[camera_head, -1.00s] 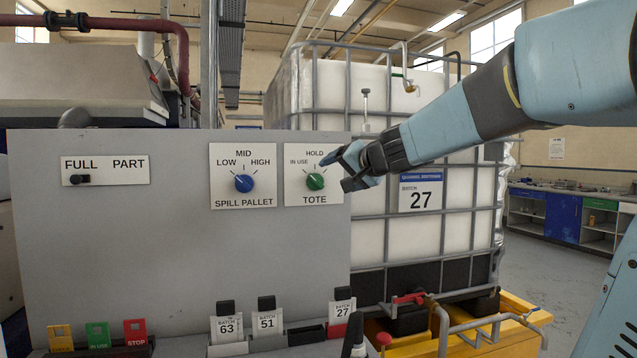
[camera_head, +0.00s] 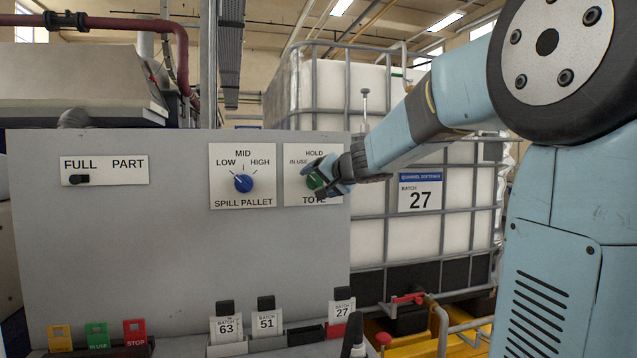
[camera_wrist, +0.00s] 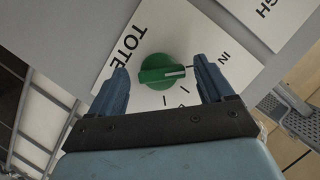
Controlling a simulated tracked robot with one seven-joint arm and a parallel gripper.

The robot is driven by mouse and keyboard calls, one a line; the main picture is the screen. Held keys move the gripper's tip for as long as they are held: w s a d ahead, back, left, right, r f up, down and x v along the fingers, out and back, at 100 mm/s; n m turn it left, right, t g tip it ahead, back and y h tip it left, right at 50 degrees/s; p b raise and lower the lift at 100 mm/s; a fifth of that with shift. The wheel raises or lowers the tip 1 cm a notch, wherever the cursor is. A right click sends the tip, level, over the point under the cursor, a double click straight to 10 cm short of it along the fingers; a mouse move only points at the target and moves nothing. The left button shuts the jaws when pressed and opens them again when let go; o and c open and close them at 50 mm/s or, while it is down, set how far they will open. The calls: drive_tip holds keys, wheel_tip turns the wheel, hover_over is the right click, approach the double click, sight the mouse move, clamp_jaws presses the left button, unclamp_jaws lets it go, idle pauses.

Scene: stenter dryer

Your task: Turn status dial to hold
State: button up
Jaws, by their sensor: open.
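The green status dial (camera_head: 314,182) sits on the white TOTE plate (camera_head: 294,191) on the grey panel, with HOLD and IN USE lettering above it. The wrist view shows the green dial (camera_wrist: 162,72) with a white pointer line, between the two fingers. My gripper (camera_head: 318,178) is open, with one finger on each side of the dial. It also shows in the wrist view (camera_wrist: 160,88), where gaps remain between the fingers and the dial. In the head view the gripper partly covers the dial and the right part of the plate. The third position's label is hidden.
A blue SPILL PALLET dial (camera_head: 243,183) is just left of the TOTE plate. A FULL/PART slide switch (camera_head: 80,180) is further left. Batch cards (camera_head: 267,322) stand in slots below. A caged white tote (camera_head: 460,220) stands behind, at the right.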

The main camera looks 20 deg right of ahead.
drive_tip(key=shift+c, duration=0.4)
drive_tip(key=c, duration=1)
drive_tip(key=shift+o, duration=0.2)
drive_tip(key=shift+f, duration=0.1)
drive_tip(key=m+y, duration=0.1)
drive_tip(key=m+t, duration=0.1)
drive_tip(key=m, duration=0.1)
drive_tip(key=shift+d+f+y, duration=0.1)
drive_tip(key=shift+d+y, duration=0.1)
drive_tip(key=shift+y, duration=0.2)
drive_tip(key=shift+d+f+m+t+y, duration=0.1)
drive_tip(key=shift+m+t+y, duration=0.2)
drive_tip(key=shift+m, duration=0.75)
drive_tip(key=shift+f+m+t+y, duration=0.1)
drive_tip(key=shift+m+t, duration=0.3)
drive_tip(key=shift+m, duration=0.65)
